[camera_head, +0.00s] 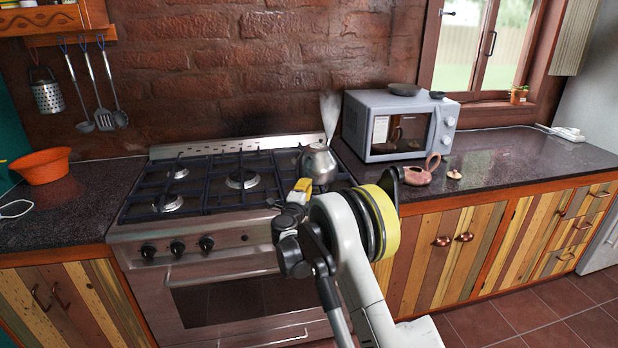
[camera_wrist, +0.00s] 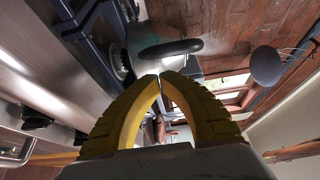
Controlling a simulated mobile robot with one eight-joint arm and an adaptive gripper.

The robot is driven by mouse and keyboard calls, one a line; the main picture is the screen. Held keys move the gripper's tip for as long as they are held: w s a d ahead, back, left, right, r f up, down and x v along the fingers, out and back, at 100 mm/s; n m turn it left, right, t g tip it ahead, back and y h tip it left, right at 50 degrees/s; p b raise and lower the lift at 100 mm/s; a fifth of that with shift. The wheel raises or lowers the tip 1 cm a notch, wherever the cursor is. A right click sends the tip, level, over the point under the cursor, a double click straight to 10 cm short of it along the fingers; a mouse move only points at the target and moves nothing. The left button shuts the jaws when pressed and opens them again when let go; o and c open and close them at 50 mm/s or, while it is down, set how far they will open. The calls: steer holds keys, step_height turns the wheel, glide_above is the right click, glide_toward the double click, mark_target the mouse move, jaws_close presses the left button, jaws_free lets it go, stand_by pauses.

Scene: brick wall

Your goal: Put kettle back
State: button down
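A steel kettle (camera_head: 318,163) stands on the right side of the gas stove (camera_head: 240,182), partly hidden behind my gripper in the head view. In the wrist view, the kettle's dark handle (camera_wrist: 171,48) shows just beyond my fingertips. My gripper (camera_head: 301,189) is in front of and slightly left of the kettle, near the stove's front edge. In the wrist view, the yellow fingers of my gripper (camera_wrist: 160,76) come together at the tips, with nothing seen between them. They look apart from the handle, though the exact distance is hard to tell.
A grey microwave (camera_head: 401,125) stands on the right counter. A brown clay teapot (camera_head: 420,174) and its small lid (camera_head: 454,175) are in front of it. An orange bowl (camera_head: 40,165) sits on the left counter. The right counter (camera_head: 520,160) has free room.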

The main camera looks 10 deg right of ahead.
steer(key=shift+p+v, duration=0.6)
steer(key=shift+v, duration=2.1)
